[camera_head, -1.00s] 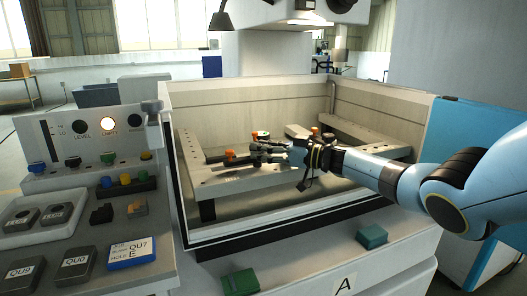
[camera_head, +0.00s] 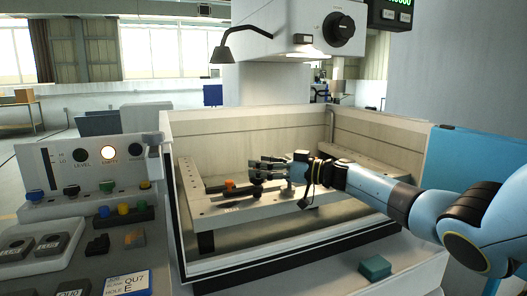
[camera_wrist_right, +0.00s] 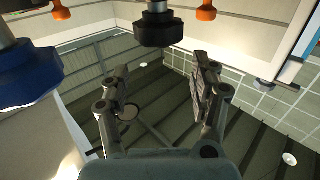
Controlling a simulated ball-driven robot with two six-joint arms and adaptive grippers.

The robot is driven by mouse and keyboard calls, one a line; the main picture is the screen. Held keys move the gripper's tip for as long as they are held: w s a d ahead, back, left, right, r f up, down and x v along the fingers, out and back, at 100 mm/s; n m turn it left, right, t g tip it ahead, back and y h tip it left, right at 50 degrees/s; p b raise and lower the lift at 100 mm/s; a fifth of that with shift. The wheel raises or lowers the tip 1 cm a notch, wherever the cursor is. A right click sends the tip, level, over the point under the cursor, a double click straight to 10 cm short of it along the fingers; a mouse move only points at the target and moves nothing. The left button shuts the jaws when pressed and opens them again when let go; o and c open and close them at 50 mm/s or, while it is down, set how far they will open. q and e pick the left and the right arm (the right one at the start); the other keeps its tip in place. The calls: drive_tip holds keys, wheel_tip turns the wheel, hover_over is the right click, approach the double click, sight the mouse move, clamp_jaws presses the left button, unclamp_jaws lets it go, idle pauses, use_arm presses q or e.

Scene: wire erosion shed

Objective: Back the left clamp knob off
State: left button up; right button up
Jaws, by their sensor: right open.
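My right gripper (camera_head: 262,168) is over the slotted work frame (camera_head: 215,205) inside the tank, its arm coming in from the right. In the right wrist view its two fingers (camera_wrist_right: 160,90) are spread apart with nothing between them. A black knob (camera_wrist_right: 158,30) is just beyond the fingertips there, apart from them. A larger dark blue knob (camera_wrist_right: 25,75) is at the left of that view. An orange knob (camera_head: 230,184) sits on a dark clamp bar at the frame's left part. I cannot tell which knob is the left clamp's. My left gripper is not in view.
The tank's pale walls (camera_head: 250,125) enclose the frame. Two small orange knobs (camera_wrist_right: 206,10) (camera_wrist_right: 60,12) show at the top of the wrist view. A control panel (camera_head: 90,165) stands at the left, and a green block (camera_head: 375,268) lies on the front ledge.

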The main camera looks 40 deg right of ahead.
wheel_tip(320, 180, up, 6)
idle(0.5)
